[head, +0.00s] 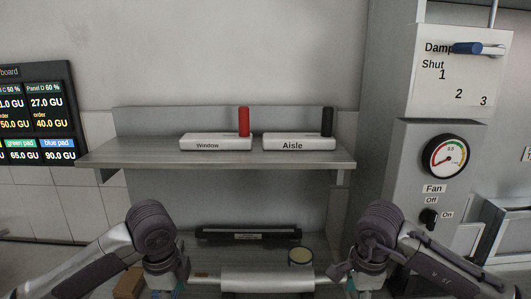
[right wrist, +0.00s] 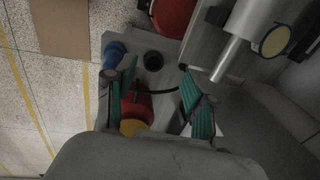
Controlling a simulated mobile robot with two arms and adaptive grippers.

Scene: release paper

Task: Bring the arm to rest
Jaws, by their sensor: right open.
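My right arm (head: 378,235) is bent at the lower right of the head view, its forearm coming in from the right edge. My right gripper (right wrist: 160,95) is open in the right wrist view, its two teal-padded fingers apart. It points down over a grey surface with small coloured objects, and I see nothing held between the pads. My left arm (head: 152,230) is bent in a similar way at the lower left. Only a bit of teal shows at its lower end, so the left gripper's jaws cannot be read.
A shelf (head: 215,158) bears a Window box (head: 215,144) with a red handle and an Aisle box (head: 295,144) with a black one. A pale cylinder (head: 265,280) lies between my arms. A gauge panel (head: 440,180) stands right. A blue object (right wrist: 112,52) is near my right fingers.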

